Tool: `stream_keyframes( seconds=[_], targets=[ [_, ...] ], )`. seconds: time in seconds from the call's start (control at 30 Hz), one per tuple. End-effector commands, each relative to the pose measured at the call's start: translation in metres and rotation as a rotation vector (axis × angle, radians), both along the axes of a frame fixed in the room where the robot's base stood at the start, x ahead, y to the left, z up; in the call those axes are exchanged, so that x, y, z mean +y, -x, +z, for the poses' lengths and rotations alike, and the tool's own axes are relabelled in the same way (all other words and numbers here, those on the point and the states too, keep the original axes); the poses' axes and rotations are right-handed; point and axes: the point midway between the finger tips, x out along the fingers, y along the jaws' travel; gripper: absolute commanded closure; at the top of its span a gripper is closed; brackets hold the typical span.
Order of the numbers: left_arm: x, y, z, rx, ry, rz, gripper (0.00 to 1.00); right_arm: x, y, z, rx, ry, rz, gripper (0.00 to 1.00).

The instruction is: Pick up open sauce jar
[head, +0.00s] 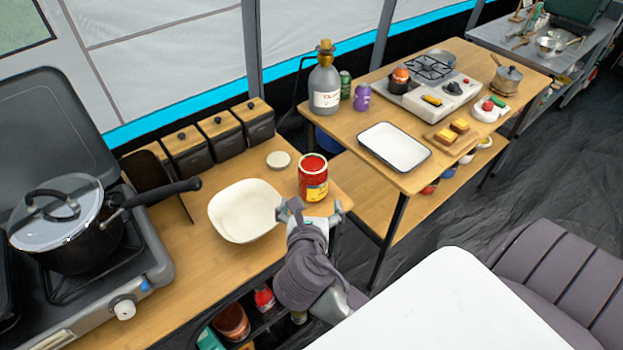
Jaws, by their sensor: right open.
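The open sauce jar (314,178) is red with a yellow label. It stands upright near the right end of the wooden counter (195,245), and its top shows red sauce. My right gripper (312,206) is open just in front of the jar, at the counter's front edge. Its two fingers are spread to either side, pointing toward the jar's lower part. I cannot tell whether they touch it. A pale round lid (278,160) lies on the counter behind and left of the jar. My left gripper is not in view.
A cream bowl (245,210) stands just left of the jar. Black canisters (220,140) line the back. A stove with a pot (75,225) is at the left. A second table with a white tray (395,147) stands right. A white tabletop (445,310) is front right.

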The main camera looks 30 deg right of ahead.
Motion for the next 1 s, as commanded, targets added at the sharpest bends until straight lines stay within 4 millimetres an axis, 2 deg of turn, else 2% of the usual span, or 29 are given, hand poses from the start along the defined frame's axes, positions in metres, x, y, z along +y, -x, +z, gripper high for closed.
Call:
stream_keyframes(
  seconds=[0.3, 0.57, 0.8, 1.0],
  targets=[
    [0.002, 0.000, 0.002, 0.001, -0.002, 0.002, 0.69, -0.035, -0.045, -0.023, -0.001, -0.001, -0.003, 0.00],
    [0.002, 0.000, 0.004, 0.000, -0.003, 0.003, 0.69, -0.046, -0.060, -0.030, -0.001, -0.005, -0.003, 0.00],
    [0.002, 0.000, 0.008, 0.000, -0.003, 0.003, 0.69, -0.063, -0.088, -0.043, 0.000, -0.005, -0.004, 0.00],
    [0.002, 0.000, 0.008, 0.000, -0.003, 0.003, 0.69, -0.069, -0.096, -0.049, -0.001, -0.006, -0.002, 0.00]
  ],
)
